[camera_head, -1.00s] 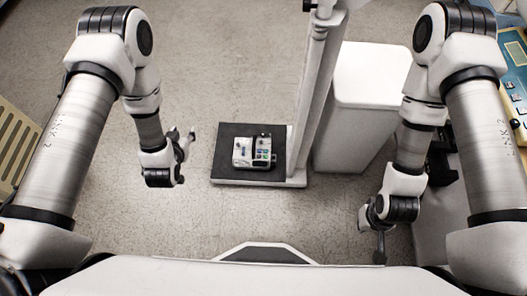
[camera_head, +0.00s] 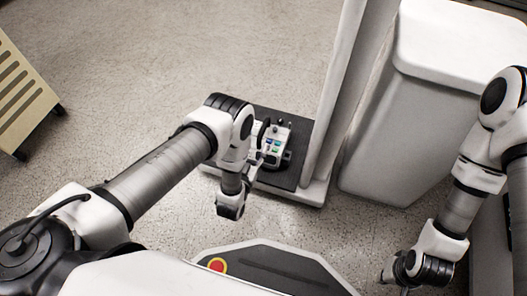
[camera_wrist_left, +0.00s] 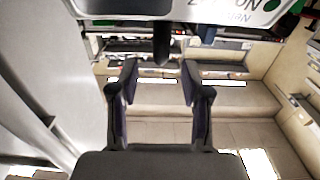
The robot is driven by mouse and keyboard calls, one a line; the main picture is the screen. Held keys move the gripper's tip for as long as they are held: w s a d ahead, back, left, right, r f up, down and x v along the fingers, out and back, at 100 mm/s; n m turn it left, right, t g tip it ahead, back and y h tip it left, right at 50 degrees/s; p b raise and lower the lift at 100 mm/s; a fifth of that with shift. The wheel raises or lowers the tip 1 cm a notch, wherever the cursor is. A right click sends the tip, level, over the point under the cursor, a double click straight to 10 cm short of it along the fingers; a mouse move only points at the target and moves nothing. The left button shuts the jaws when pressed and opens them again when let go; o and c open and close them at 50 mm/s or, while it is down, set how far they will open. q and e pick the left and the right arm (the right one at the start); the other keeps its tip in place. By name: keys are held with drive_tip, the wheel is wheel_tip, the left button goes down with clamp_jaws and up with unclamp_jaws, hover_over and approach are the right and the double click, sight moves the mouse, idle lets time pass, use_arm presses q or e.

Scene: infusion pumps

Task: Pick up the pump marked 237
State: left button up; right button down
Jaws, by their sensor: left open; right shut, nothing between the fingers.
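A small white and grey pump (camera_head: 277,149) with coloured buttons sits on the dark platform (camera_head: 285,180) at the foot of a column in the head view. Its number is too small to read. My left gripper (camera_head: 257,148) is at the pump's left side, partly hidden by my wrist; contact cannot be told. In the left wrist view my left gripper (camera_wrist_left: 159,85) is open, nothing between its fingertips. A white panel (camera_wrist_left: 215,10) with upside-down lettering and a green dot crosses the top of that view, cut off. My right gripper (camera_head: 386,277) is shut and empty at lower right.
A pale column (camera_head: 335,95) rises from the platform's right side. A white cabinet (camera_head: 410,110) stands right of it. A beige slatted piece (camera_head: 22,95) is at far left. Open floor lies at upper left.

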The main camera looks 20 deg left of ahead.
sight(262, 132)
use_arm(q)
drive_tip(key=w+b, duration=0.1)
drive_tip(key=w, duration=0.1)
drive_tip(key=w+b, duration=0.2)
drive_tip(key=w, duration=0.1)
drive_tip(key=shift+w+f+b, duration=0.25)
drive_tip(key=shift+w+b, duration=0.05)
drive_tip(key=shift+b, duration=0.1)
drive_tip(key=shift+w+d+r, duration=0.1)
drive_tip(key=shift+w, duration=0.25)
drive_tip(key=shift+r, duration=0.15)
clamp_jaws()
drive_tip(key=shift+w+r, duration=0.1)
